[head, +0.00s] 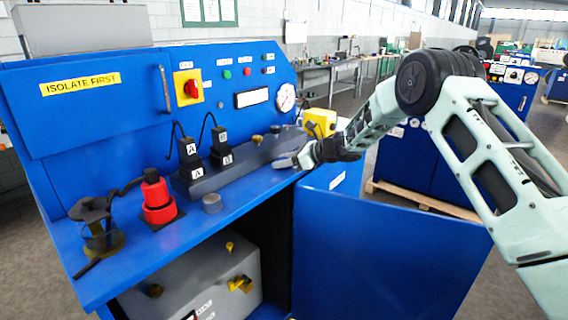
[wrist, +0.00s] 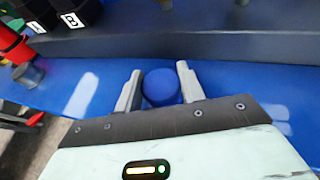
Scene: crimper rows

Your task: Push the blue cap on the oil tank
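My gripper (head: 290,160) is over the front part of the blue bench top, near its right end, with its fingers pointing left in the head view. The cap cannot be made out in the head view. A grey box (head: 190,278) that looks like the oil tank stands in the open compartment below the bench top. It has several yellow fittings. Its lower part is cut off by the frame.
The blue bench (head: 225,208) carries a grey rail with black blocks (head: 190,152), a red device (head: 157,199), a glass-and-black vessel (head: 100,238) and a small grey cylinder (head: 212,203). A yellow block (head: 320,121) stands behind my gripper. An open blue door (head: 380,252) extends right of the compartment.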

